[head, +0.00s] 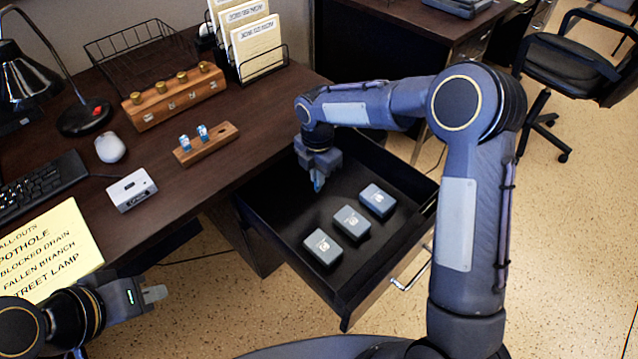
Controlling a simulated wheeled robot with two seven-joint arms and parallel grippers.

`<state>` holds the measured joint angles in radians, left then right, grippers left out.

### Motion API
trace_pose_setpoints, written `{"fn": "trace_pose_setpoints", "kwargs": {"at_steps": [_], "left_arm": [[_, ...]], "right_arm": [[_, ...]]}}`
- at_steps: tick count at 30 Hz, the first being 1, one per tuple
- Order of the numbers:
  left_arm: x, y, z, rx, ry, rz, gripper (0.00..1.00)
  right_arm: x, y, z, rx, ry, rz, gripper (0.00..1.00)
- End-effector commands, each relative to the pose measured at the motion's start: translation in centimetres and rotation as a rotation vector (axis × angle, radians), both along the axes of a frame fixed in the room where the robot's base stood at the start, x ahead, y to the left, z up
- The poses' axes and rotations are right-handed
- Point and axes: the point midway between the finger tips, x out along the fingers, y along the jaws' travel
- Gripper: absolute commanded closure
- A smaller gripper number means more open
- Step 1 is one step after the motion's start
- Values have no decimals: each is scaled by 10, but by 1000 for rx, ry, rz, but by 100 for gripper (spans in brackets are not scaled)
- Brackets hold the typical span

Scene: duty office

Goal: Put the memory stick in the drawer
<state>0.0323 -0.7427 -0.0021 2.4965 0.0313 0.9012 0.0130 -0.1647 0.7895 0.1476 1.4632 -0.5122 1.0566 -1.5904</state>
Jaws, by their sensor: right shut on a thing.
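The drawer (278,222) is pulled open below the desk's right end. My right gripper (318,182) points down over the drawer's far left part, shut on a small blue memory stick (318,186). The stick's lower end shows below the fingers, and the rest is hidden by them. I cannot tell whether it touches the drawer floor. Two more blue-capped sticks (203,132) stand in a wooden holder (222,139) on the desk. My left gripper (155,293) is at the lower left, away from the drawer; its finger gap cannot be made out.
Several grey boxes (323,247) lie in a row in the drawer, leaving its left part bare. On the desk are a wooden block with brass knobs (172,100), a mouse (110,147), a white box (131,189), a keyboard (40,187) and a yellow sheet (55,250).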

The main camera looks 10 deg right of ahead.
Motion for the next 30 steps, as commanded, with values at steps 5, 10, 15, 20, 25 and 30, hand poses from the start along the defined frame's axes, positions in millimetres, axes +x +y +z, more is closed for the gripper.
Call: {"fn": "trace_pose_setpoints", "kwargs": {"at_steps": [5, 10, 15, 20, 25, 30], "left_arm": [[0, 0, -3, 0, 0, 0, 100], [0, 0, -9, 0, 0, 0, 100], [0, 0, -8, 0, 0, 0, 100], [0, 0, -9, 0, 0, 0, 100], [0, 0, -10, 0, 0, 0, 100], [0, 0, -10, 0, 0, 0, 100]], "right_arm": [[9, -6, -14, -1, 2, -3, 100], [8, -5, -39, -1, 1, -1, 100], [8, -5, -40, 0, -1, -1, 100], [8, -5, -42, -1, -1, -1, 100], [8, -5, -44, -1, -1, -1, 82], [8, -4, -44, 0, -1, -1, 71]]}}
